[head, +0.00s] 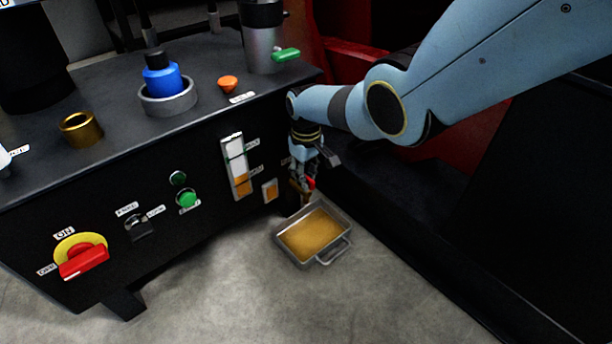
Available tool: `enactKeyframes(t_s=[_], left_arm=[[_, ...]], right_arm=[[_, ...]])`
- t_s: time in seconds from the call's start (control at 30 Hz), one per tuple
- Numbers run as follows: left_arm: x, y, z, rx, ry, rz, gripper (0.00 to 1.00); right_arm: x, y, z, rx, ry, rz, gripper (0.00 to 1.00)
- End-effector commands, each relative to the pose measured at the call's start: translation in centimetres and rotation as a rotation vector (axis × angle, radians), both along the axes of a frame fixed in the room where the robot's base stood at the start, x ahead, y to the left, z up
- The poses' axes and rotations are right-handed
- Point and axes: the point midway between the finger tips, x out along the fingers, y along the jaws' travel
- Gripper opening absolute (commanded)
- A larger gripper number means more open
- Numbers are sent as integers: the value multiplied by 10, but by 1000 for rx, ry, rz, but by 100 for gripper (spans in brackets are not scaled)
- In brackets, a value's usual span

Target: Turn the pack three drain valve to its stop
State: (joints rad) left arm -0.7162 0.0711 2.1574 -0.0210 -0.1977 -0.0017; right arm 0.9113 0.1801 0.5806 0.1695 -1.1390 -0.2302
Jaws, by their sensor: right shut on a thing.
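My right gripper (303,176) reaches down at the front right corner of the black cabinet. It is shut on the drain valve, whose small red handle (311,183) shows at the fingers. A brass-coloured part (296,188) shows just below and beside the fingers. The fingers hide much of the valve, so its exact angle cannot be told. A metal tray (281,245) with amber liquid in it stands on the floor just below the valve. My left gripper is not in view.
The black cabinet front carries a sight gauge (236,165), a small amber window (270,190), a green button (187,197) and a red rotary switch (84,262). On top are a blue-capped part (162,78) and a green handle (286,55).

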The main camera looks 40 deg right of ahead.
Motion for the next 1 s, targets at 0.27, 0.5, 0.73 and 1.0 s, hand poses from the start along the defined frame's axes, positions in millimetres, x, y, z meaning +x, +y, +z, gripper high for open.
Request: enactKeyframes(t_s=[0.27,0.5,0.73,1.0], left_arm=[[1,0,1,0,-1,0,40],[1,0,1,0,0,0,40],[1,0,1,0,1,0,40],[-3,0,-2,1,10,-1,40]], right_arm=[[0,0,0,-1,-1,31,0],[0,0,0,-1,-1,31,0],[0,0,0,-1,-1,30,37],[0,0,0,0,-1,29,38]])
